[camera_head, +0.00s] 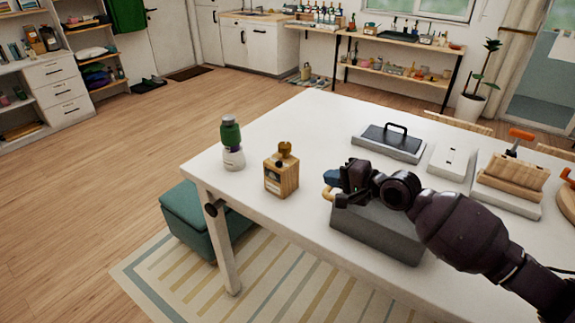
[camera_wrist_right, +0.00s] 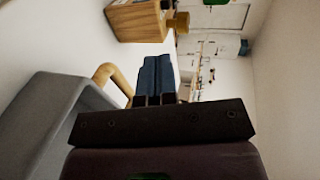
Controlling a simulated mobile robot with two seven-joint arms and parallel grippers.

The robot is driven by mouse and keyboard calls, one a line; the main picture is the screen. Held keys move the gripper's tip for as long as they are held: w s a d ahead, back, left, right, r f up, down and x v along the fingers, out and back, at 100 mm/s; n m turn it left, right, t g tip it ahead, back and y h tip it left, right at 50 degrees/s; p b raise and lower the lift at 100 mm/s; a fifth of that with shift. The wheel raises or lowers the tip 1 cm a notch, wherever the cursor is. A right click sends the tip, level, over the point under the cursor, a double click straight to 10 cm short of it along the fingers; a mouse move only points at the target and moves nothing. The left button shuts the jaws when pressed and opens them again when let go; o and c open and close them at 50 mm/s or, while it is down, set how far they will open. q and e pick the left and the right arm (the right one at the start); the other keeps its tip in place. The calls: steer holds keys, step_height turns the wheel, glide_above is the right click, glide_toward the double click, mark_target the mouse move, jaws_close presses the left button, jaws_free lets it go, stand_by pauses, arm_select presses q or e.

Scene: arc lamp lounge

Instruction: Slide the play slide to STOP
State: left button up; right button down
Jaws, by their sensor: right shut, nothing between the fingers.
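No play slide lettered STOP can be read in either view. A grey box (camera_head: 372,235) stands near the table's front edge, with a tan curved handle (camera_head: 327,194) on its left side. In the right wrist view the grey box (camera_wrist_right: 38,115) is at the left, and the tan handle (camera_wrist_right: 112,76) rises beside my fingers. My right gripper (camera_head: 333,178) is shut and empty, its blue fingers close to the handle; I cannot tell if they touch it. The shut fingers also show in the wrist view (camera_wrist_right: 155,75). My arm hides part of the box. My left gripper is not in view.
A wooden box with a knob (camera_head: 281,178) and a green-topped bottle (camera_head: 232,145) stand left on the white table (camera_head: 310,125). Behind are a dark-topped block with a handle (camera_head: 390,142), a white panel (camera_head: 452,160) and a wooden rack (camera_head: 513,177). The table's middle-left is clear.

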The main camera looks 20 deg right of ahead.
mark_target(281, 164)
steer(key=x, duration=1.3)
steer(key=shift+w+r, duration=0.15)
steer(key=shift+r, duration=0.2)
steer(key=shift+w+a, duration=0.25)
steer(key=shift+w, duration=0.15)
